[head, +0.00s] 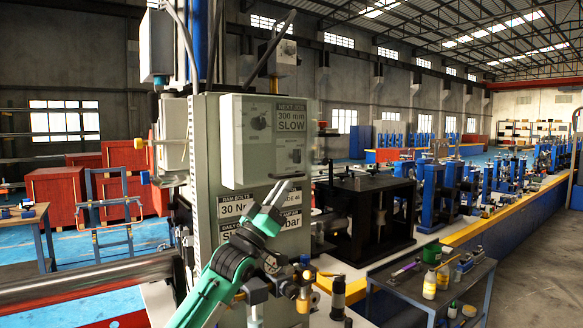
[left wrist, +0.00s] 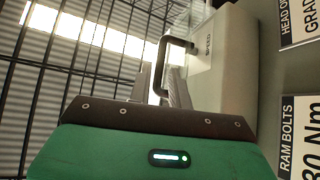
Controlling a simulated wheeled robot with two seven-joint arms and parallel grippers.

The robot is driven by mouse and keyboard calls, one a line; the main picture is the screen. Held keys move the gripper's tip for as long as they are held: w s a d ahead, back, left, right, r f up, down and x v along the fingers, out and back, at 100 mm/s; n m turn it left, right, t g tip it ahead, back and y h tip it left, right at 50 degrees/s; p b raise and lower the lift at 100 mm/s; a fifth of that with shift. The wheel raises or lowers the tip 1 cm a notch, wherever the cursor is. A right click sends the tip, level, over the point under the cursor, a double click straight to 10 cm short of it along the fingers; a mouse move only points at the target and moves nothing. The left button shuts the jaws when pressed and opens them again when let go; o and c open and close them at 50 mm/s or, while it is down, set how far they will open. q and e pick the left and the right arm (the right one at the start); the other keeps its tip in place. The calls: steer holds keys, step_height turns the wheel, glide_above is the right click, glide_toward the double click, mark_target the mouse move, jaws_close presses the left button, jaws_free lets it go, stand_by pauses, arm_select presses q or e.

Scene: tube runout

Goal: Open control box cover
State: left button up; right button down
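The control box (head: 245,160) is a pale grey-green box on the machine's column, with a knob and a "300 mm SLOW" label on its front. In the left wrist view its pale body (left wrist: 228,70) shows at upper right, marked "SPEED". A clear see-through cover (left wrist: 188,18) shows at its front, with a dark bracket-shaped handle (left wrist: 162,55). My left gripper (head: 283,188) is just below the box front, pointing up. In the left wrist view its two fingers (left wrist: 160,88) stand apart, with the handle's lower end close to or between them; contact cannot be told. My right gripper is not seen.
Label plates (head: 262,209) sit on the column below the box. A black machine block (head: 365,215) stands to the right. A dark side table (head: 415,290) holds bottles and tools at lower right. A horizontal roller (head: 95,282) lies at lower left.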

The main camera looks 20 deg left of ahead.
mark_target(291, 176)
arm_select(q)
steer(key=p+x, duration=0.1)
steer(key=x, duration=0.3)
steer(key=shift+r, duration=0.15)
steer(key=shift+w+d+r+p, duration=0.15)
steer(key=shift+w+p, duration=0.15)
steer(key=shift+w, duration=0.05)
jaws_close()
